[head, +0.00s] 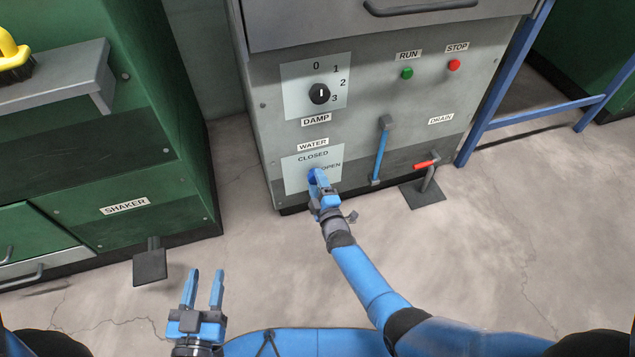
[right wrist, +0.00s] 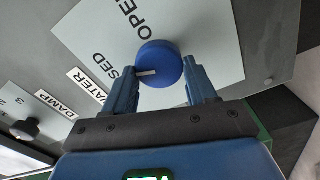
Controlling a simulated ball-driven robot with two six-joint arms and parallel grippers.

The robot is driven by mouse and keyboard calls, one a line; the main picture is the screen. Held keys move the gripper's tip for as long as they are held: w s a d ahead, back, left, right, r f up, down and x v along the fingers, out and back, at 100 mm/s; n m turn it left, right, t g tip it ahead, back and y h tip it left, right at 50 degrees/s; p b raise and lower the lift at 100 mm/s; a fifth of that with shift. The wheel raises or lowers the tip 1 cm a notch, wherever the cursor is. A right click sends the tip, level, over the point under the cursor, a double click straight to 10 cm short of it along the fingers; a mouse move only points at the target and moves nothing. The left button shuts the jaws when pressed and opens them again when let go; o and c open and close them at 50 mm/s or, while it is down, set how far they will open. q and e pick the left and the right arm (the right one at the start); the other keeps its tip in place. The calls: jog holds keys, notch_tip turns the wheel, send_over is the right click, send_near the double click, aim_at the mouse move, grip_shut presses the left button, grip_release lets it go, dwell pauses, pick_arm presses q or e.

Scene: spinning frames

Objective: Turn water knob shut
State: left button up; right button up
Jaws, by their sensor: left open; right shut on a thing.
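The blue water knob (right wrist: 160,58) sits on a pale plate (right wrist: 215,50) marked CLOSED and OPEN. In the right wrist view its white pointer line points left, toward the end of the CLOSED lettering. My right gripper (right wrist: 164,72) has one finger on each side of the knob and is shut on it. In the head view my right gripper (head: 318,180) reaches the plate and mostly covers the knob. My left gripper (head: 204,272) is open and empty, low above the floor at the left.
Above the water plate is the black DAMP dial (head: 319,94). To the right are a blue lever (head: 380,150), a red-handled DRAIN valve (head: 426,163), and green RUN (head: 407,73) and red STOP (head: 454,65) buttons. The green SHAKER cabinet (head: 150,190) stands left, with a pedal (head: 150,267).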

pick_arm(q)
jog(key=shift+r, duration=0.2)
pick_arm(e)
jog(key=shift+n, duration=1.9)
jog(key=shift+a, duration=0.1)
jog(key=o, duration=1)
jog(key=shift+f, duration=0.1)
